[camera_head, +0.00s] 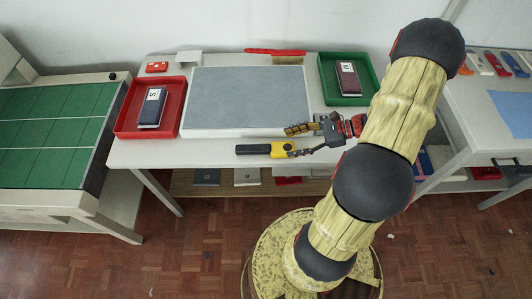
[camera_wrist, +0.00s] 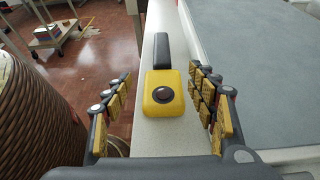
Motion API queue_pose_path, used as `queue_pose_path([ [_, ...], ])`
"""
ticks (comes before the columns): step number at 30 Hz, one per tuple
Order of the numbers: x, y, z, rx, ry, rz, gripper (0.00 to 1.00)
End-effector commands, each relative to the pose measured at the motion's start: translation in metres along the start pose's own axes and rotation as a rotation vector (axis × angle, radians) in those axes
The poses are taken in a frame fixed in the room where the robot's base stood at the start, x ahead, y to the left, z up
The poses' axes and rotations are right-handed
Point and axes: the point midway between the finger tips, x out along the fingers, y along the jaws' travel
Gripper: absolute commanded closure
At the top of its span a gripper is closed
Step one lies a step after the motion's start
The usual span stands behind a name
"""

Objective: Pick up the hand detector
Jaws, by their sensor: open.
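The hand detector (camera_head: 270,149) has a yellow head and a dark handle. It lies on the front strip of the white table, its handle pointing left in the head view. In the wrist view the detector (camera_wrist: 164,92) lies between my open fingers, with its yellow head nearest and its dark handle pointing away. My gripper (camera_head: 290,140) is open at the right end of the detector, by the yellow head. In the wrist view my gripper (camera_wrist: 160,112) shows a gap on both sides of the head, and nothing is held.
A grey mat (camera_head: 248,97) covers the table's middle. A red tray (camera_head: 174,127) with a dark box stands left, a green tray (camera_head: 372,98) with another box right. The detector lies near the table's front edge. A green-topped table (camera_head: 50,135) stands further left.

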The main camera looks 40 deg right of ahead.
Motion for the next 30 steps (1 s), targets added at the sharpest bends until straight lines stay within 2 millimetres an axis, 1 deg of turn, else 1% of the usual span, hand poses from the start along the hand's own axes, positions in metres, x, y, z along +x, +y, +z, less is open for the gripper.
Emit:
queue_pose_path([
  [11,0.036,-0.001,-0.004,0.004,-0.004,-0.001,0.42],
  [15,0.058,-0.003,-0.007,0.003,-0.003,0.000,0.42],
  [19,0.072,-0.004,-0.004,0.003,-0.003,-0.001,0.42],
  [22,0.077,-0.004,-0.004,0.003,-0.002,-0.002,0.42],
  [28,0.077,-0.004,-0.003,0.003,-0.002,-0.003,0.42],
  [30,0.077,-0.004,-0.003,0.003,-0.002,-0.003,0.45],
])
